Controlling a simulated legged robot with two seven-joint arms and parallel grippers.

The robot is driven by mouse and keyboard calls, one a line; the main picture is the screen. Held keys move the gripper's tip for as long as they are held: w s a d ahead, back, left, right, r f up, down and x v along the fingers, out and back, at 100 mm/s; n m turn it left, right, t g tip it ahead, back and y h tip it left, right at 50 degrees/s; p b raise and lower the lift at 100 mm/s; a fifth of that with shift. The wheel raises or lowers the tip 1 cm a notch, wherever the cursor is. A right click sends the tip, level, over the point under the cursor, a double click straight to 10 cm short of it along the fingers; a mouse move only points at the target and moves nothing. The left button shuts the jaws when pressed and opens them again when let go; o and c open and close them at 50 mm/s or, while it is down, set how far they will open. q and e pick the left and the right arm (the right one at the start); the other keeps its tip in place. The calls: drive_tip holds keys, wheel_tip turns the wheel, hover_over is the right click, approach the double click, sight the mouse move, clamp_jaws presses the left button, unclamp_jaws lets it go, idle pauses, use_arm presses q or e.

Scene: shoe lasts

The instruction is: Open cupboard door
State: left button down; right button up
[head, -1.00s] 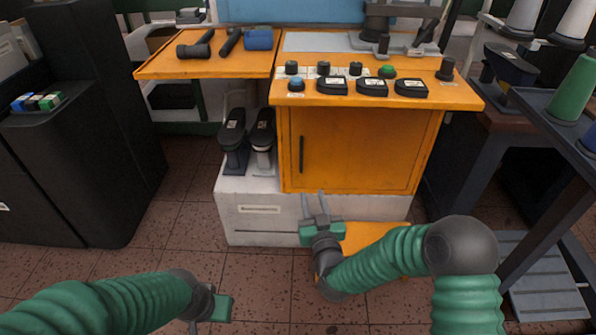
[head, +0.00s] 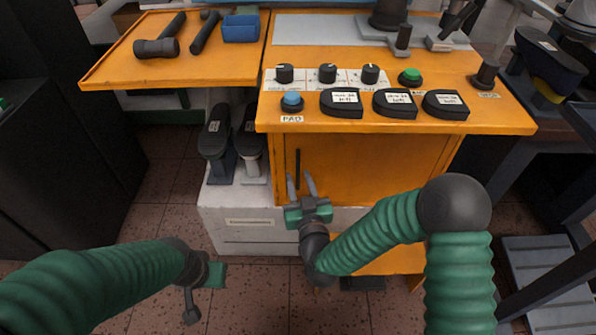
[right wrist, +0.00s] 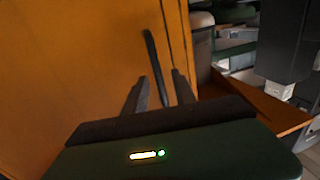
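The orange cupboard door (head: 375,165) is closed under the worktop, with a dark vertical handle (head: 298,165) near its left edge. My right gripper (head: 301,182) is open in front of the door at the handle's lower end. In the right wrist view the handle (right wrist: 155,62) stands between the two spread fingers (right wrist: 160,90), with the orange door (right wrist: 70,70) to its left. I cannot tell whether a finger touches the handle. My left gripper (head: 203,290) is low at the left over the floor, away from the cupboard; its fingers are not clear.
Black shoe lasts (head: 215,135) stand on the white base (head: 222,205) left of the cupboard. The worktop (head: 400,70) above carries knobs, buttons and black pads. An orange side table (head: 115,65) holds hammers and a blue bin (head: 241,28). Tiled floor (head: 165,215) is clear at left.

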drive_tip(key=shift+s+d, duration=0.1)
clamp_jaws()
idle(1.3)
